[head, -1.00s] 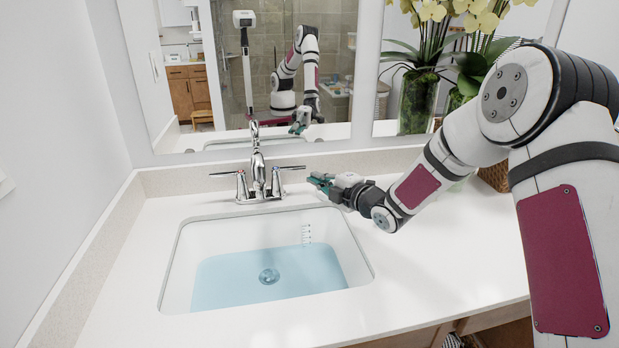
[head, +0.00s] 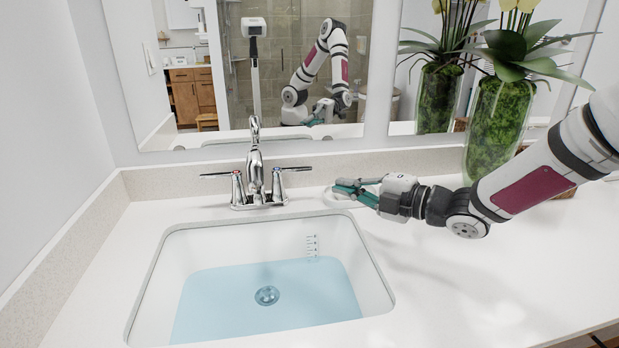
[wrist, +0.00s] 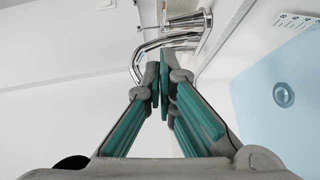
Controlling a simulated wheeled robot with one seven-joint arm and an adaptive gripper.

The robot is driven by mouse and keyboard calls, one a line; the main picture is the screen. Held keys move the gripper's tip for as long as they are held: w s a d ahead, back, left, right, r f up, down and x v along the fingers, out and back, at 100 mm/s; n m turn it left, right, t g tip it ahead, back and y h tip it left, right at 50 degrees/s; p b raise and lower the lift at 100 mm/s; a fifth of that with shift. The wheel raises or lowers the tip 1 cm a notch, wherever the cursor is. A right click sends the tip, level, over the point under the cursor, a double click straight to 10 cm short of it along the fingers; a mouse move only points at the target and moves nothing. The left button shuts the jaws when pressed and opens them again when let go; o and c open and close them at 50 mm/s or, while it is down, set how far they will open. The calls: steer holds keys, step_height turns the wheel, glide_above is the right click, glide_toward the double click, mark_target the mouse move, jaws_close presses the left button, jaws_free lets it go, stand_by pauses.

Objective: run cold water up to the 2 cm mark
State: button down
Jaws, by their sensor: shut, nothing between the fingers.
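The chrome faucet (head: 255,170) stands behind the sink (head: 150,285), its handle with a red mark (head: 237,187) on the left and its handle with a blue mark (head: 277,185) on the right. Both levers point outward. I see no stream from the spout. Pale blue water (head: 225,300) covers the basin floor and drain. The scale (head: 312,246) is on the back wall, with the waterline near its lower end; its numbers are too small to read. My gripper (head: 338,189) is shut and empty, right of the blue-marked lever and apart from it. The wrist view shows the faucet (wrist: 150,50) beyond its fingertips (wrist: 160,85).
A mirror (head: 290,60) rises behind the faucet and reflects my arm.

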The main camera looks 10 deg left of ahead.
steer(key=w+d+b+x, duration=0.1)
steer(key=w+x, duration=0.1)
steer(key=x, duration=1)
steer(key=shift+w+a+f, duration=0.25)
steer(key=shift+w+d+b, duration=0.1)
steer(key=shift+w+b, duration=0.55)
steer(key=shift+b, duration=0.05)
steer(key=shift+r, duration=0.1)
